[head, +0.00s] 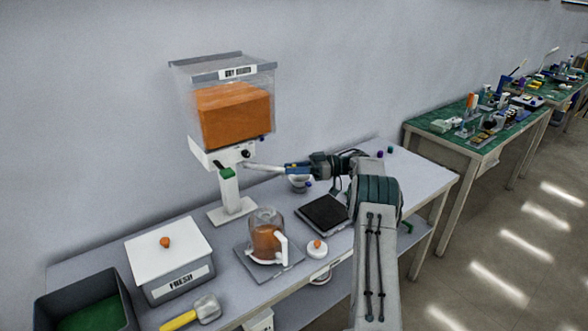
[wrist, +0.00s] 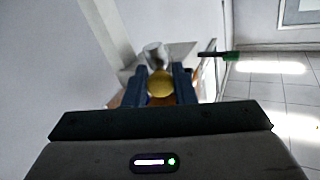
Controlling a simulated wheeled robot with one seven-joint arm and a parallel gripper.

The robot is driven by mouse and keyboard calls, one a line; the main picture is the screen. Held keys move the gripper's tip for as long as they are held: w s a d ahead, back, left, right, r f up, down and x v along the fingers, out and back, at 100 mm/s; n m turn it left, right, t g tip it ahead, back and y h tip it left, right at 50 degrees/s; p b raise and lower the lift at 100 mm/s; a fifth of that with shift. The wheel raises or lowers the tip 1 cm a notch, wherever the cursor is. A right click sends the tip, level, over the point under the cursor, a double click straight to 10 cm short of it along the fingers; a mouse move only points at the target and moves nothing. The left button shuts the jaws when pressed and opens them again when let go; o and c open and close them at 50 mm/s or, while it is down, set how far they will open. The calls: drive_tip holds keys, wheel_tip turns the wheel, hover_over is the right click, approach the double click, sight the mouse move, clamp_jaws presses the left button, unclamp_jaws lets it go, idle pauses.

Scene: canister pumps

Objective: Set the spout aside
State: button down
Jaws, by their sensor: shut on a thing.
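The dispenser (head: 232,105) stands at the back of the bench, a clear hopper with an orange block inside, on a white stand. The spout (head: 264,167) is a pale tube lying across from the dispenser's valve (head: 246,154) to my gripper. My gripper (head: 292,169) is shut on the spout's right end, above the bench. In the wrist view my fingers (wrist: 160,85) close around a round yellow part, with a grey cylindrical piece (wrist: 155,54) just beyond it. I cannot tell whether the spout's left end touches the valve.
A jug with orange contents (head: 267,240) stands below the dispenser. A box marked FRESH (head: 178,282), a dark bin (head: 125,296) and a yellow-handled scoop (head: 179,321) are left.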

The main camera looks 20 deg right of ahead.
drive_tip(key=shift+a+r, duration=0.1)
drive_tip(key=c, duration=1.2)
unclamp_jaws()
drive_tip(key=shift+w, duration=0.15)
drive_tip(key=v, duration=1.1)
drive_tip(key=shift+d, duration=0.4)
